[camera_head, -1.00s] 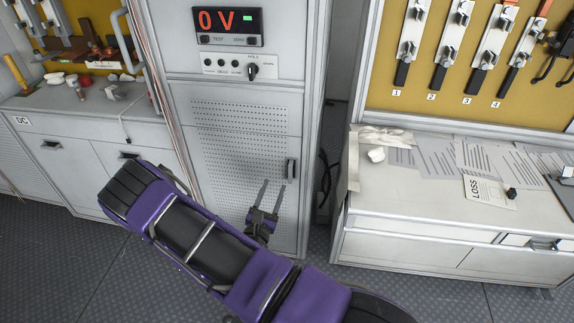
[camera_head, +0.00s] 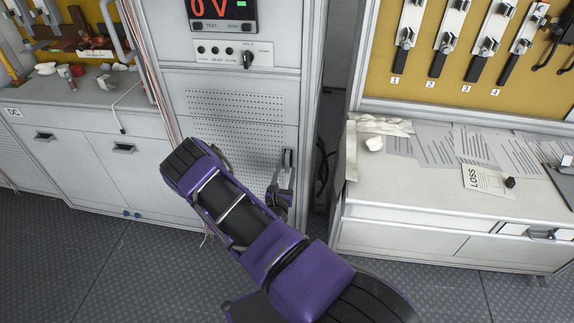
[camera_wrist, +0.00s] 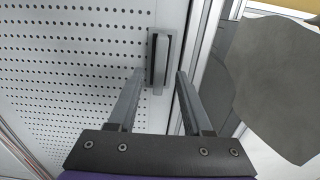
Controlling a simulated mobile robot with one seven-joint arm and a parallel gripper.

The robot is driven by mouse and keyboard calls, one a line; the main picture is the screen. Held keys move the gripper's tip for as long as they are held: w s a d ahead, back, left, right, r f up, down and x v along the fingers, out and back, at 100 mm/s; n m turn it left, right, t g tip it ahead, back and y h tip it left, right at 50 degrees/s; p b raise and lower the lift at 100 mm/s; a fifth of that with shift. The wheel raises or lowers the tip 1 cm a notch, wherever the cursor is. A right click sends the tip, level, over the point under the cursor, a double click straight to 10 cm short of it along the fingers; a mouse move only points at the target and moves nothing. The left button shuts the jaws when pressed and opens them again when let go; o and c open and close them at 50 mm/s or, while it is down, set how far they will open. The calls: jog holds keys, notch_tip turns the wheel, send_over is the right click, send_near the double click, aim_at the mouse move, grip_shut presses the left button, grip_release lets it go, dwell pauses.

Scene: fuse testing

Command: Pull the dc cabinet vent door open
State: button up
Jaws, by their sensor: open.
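The dc cabinet vent door (camera_head: 235,135) is a light grey perforated panel in the lower part of the central cabinet. It looks shut, flush with the frame. Its dark upright handle (camera_head: 288,160) sits near the right edge of the door; my arm hides much of the door's lower part. In the wrist view the perforated door (camera_wrist: 70,60) fills the left half, and the handle (camera_wrist: 159,60) stands just beyond my fingertips. My gripper (camera_wrist: 159,75) is open, its two fingers pointing at the handle on either side of its lower end. In the head view my gripper (camera_head: 286,170) is at the handle.
A panel with a voltage display (camera_head: 222,12) and a knob (camera_head: 247,59) is above the door. A white counter (camera_head: 420,200) with papers stands to the right, across a narrow gap with dark cables. A DC bench (camera_head: 85,120) stands left. Open floor lies in front.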

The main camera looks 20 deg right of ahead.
aim_at(287, 165)
jog(key=shift+x, duration=2.2)
jog(key=shift+c, duration=0.3)
grip_shut()
jog(key=shift+s, duration=0.1)
